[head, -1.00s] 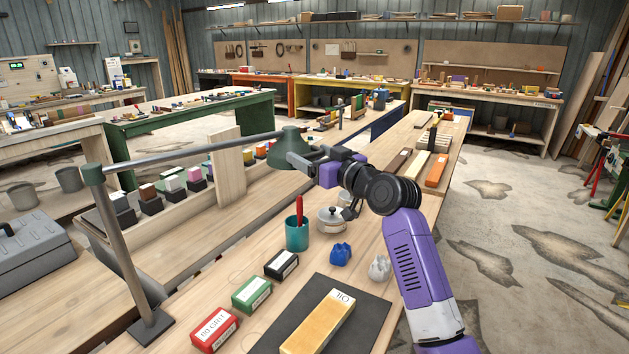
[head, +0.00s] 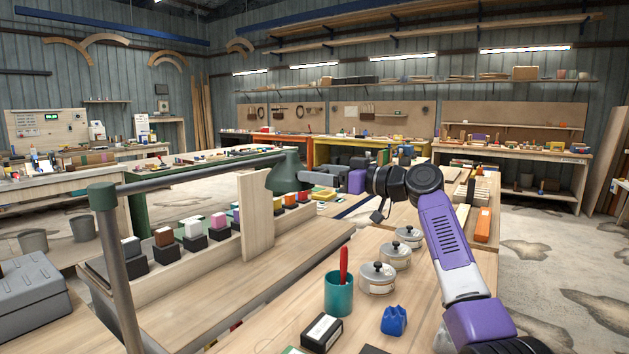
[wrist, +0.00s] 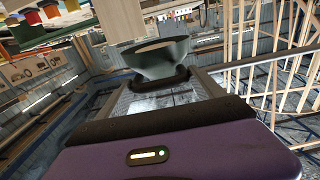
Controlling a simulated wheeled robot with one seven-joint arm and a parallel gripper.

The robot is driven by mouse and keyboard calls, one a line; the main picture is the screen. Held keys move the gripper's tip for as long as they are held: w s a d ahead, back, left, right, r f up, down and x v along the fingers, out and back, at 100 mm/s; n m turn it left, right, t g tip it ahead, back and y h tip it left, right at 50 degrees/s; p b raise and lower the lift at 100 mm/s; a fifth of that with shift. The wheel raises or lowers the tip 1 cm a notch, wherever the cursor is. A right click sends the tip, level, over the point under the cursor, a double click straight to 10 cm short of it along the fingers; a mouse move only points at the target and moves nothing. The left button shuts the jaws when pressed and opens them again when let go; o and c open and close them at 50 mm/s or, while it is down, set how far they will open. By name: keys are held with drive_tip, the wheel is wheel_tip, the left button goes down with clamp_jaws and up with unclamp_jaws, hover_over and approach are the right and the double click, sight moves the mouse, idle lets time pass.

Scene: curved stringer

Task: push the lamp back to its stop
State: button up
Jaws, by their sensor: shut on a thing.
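The lamp has a grey post and a long grey arm (head: 200,175) that runs to the right above the bench. Its dark green shade (head: 285,172) hangs at the arm's right end, in front of an upright wooden board. My gripper (head: 306,176) reaches in from the right and is shut on the shade's right side. In the wrist view the green shade (wrist: 160,58) sits at the tips of my gripper (wrist: 163,84). The stop cannot be made out in these frames.
An upright wooden board (head: 257,213) stands close behind the shade. Below are a teal cup (head: 339,294) with a red-handled tool, several lidded tins (head: 377,278) and a blue lump (head: 393,321). Coloured blocks line a ledge at the left.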

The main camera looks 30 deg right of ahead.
drive_tip(key=shift+w+a, duration=0.1)
drive_tip(key=shift+w, duration=0.2)
drive_tip(key=o, duration=2.1)
drive_tip(key=shift+w, duration=0.2)
drive_tip(key=shift+c, duration=0.2)
drive_tip(key=shift+s, duration=0.1)
drive_tip(key=v, duration=0.7)
drive_tip(key=shift+s, duration=0.35)
